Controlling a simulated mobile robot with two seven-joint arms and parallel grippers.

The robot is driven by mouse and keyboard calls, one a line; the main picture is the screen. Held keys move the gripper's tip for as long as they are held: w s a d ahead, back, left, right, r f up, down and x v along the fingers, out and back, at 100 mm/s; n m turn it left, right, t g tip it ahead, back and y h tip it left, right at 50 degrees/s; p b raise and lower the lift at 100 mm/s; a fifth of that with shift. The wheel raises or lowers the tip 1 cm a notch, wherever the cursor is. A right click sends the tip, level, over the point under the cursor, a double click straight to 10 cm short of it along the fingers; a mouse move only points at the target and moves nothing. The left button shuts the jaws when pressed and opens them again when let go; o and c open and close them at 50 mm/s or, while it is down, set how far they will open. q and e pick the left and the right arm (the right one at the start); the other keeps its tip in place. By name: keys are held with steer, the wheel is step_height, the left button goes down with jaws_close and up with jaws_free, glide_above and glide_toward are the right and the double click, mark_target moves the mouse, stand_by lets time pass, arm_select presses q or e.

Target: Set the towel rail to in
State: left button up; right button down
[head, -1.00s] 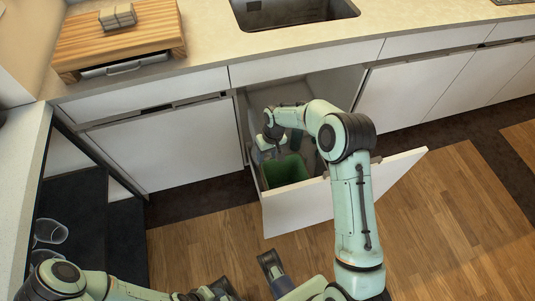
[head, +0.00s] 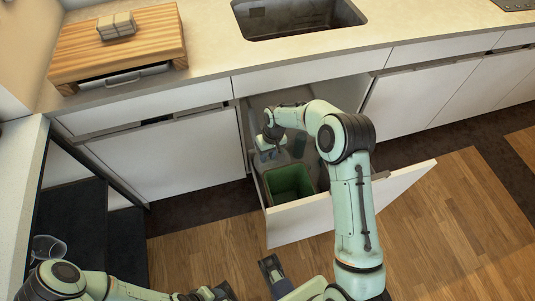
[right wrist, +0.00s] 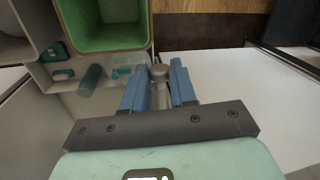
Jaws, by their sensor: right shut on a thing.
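My right gripper (head: 269,146) reaches down into the open under-sink pull-out, behind and left of the green bin (head: 289,185). In the right wrist view its blue fingers (right wrist: 158,90) are closed around a slim grey rod (right wrist: 160,73) with a rounded end, seemingly the towel rail. The hand hides the rod's lower part, and the arm hides it in the head view. My left gripper (head: 272,268) is partly visible at the bottom edge of the head view, well away from the cabinet. Its jaw opening is unclear.
The green bin also shows in the right wrist view (right wrist: 105,35). Closed white cabinets (head: 170,155) flank the opening. The counter with the sink (head: 300,15) lies above.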

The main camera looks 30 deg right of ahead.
steer(key=shift+s, duration=0.15)
steer(key=c, duration=0.9)
jaws_free()
steer(key=shift+r, duration=0.1)
steer(key=r, duration=0.4)
steer(key=d+r+p, duration=0.1)
steer(key=r, duration=0.3)
steer(key=d+r, duration=0.1)
steer(key=r, duration=0.4)
steer(key=shift+p, duration=0.35)
steer(key=shift+c, duration=0.3)
